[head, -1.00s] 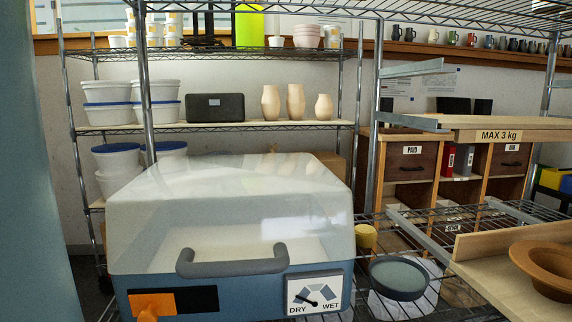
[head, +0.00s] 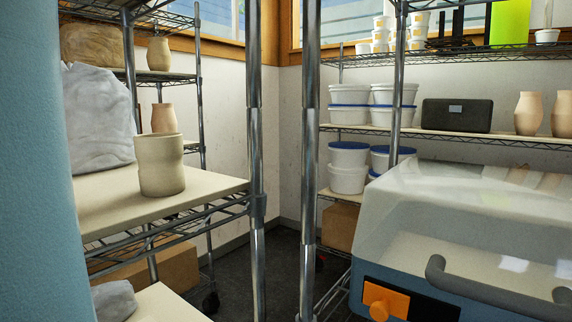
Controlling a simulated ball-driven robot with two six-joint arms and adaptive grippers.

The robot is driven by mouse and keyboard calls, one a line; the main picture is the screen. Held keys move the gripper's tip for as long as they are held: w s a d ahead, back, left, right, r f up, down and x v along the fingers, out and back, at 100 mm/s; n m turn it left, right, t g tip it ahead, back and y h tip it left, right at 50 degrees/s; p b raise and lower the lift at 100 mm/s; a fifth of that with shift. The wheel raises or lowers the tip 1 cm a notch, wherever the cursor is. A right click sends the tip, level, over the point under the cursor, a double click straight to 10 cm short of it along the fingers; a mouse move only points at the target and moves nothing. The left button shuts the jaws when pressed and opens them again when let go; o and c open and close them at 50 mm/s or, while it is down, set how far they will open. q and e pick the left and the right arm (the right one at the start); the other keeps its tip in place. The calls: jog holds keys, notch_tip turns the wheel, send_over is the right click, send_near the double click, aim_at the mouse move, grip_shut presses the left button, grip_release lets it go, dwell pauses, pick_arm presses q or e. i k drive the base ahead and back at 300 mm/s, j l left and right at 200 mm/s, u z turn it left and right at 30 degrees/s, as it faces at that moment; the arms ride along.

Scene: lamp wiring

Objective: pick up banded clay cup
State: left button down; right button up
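A pale clay cup (head: 162,166) stands upright near the front edge of a light board shelf (head: 205,190) on the left rack. It is wide-mouthed with a slight waist; I cannot tell for sure whether it carries a band. A reddish clay vase (head: 164,118) stands behind it, partly hidden. Another clay vase (head: 159,54) is on the shelf above. Neither of my grippers is in view.
A grey-white wrapped bulk (head: 98,118) sits behind the cup. A metal rack post (head: 255,130) rises right of the cup. A clear-lidded blue box (head: 470,220) is at right. White tubs (head: 349,105) stand on the back rack.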

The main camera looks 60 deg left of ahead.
aim_at(161, 173)
jog(key=u, duration=1)
jog(key=j+u, duration=0.1)
jog(key=u, duration=0.4)
jog(key=i+u, duration=0.1)
jog(key=u, duration=0.85)
jog(key=k+j+u, duration=0.4)
jog(key=j+u, duration=0.4)
jog(key=j, duration=0.25)
